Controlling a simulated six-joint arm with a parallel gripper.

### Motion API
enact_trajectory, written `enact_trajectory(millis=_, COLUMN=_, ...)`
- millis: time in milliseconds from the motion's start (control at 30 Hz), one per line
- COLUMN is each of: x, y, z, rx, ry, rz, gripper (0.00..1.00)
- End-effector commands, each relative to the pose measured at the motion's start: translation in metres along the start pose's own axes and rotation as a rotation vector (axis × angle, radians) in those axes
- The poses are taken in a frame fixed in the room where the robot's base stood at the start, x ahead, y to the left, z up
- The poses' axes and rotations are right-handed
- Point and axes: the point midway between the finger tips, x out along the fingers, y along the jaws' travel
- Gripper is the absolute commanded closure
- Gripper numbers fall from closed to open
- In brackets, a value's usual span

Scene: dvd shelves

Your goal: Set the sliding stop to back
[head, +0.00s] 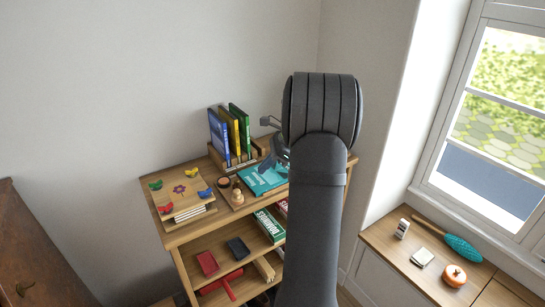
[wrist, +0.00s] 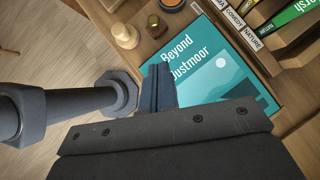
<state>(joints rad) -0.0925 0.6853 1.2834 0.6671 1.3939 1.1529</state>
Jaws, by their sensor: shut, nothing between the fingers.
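No part is plainly recognizable as the sliding stop. A wooden rack (head: 259,151) on the shelf unit's top holds upright blue, yellow and green cases, and its right end is partly behind my arm. My gripper (head: 272,158) is over the top board, in front of the rack, partly hidden by my arm. In the wrist view my gripper (wrist: 158,72) is shut and empty above a teal case titled "Beyond Dustmoor" (wrist: 215,70). I cannot tell whether it touches the case.
A genre-label strip (wrist: 238,25) runs along the rack's front. A small wooden figure (head: 237,197) and a round wooden dish (head: 224,183) stand left of the teal case. A board with butterflies (head: 179,191) lies farther left. Red and dark items sit on the lower shelf.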

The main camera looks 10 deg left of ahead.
Motion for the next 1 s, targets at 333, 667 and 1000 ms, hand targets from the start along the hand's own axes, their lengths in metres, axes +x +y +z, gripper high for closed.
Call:
enact_trajectory(millis=333, x=0.053, y=0.001, z=0.019, rx=-0.002, ry=0.001, rz=0.002, gripper=1.0)
enact_trajectory(millis=667, x=0.061, y=0.0, z=0.025, rx=0.0, ry=0.001, rz=-0.001, gripper=1.0)
enact_trajectory(millis=1000, x=0.069, y=0.006, z=0.035, rx=-0.002, ry=0.0, rz=0.001, gripper=1.0)
